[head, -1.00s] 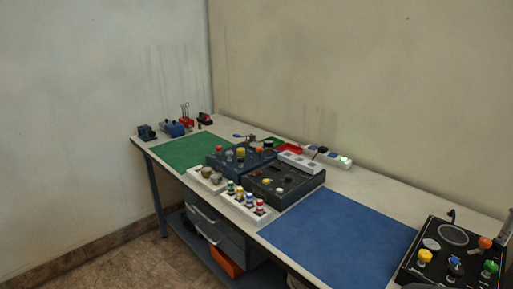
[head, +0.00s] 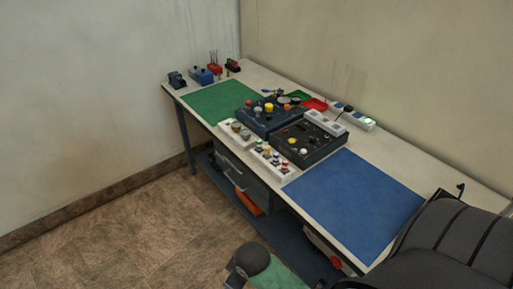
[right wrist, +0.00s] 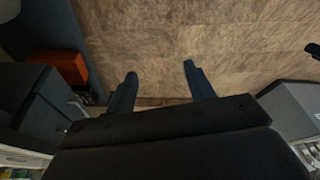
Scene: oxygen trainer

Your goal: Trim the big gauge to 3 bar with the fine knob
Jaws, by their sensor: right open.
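The black panel with the big round gauge and its yellow, blue and green knobs is hidden now in the head view behind a large dark ribbed shape at the lower right. I cannot read the gauge or make out the fine knob. My right gripper (right wrist: 159,70) is open and empty in the right wrist view. Its two fingers stand well apart above the brown floor, with no knob or gauge between them. My left gripper is not in view.
The bench carries a blue mat (head: 355,200), a green mat (head: 222,103), a dark blue knob panel (head: 262,121) and a dark panel (head: 312,150). A white strip with coloured knobs (head: 272,160) lies at the front edge. The blue mat is clear. An orange bin (right wrist: 58,66) is below.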

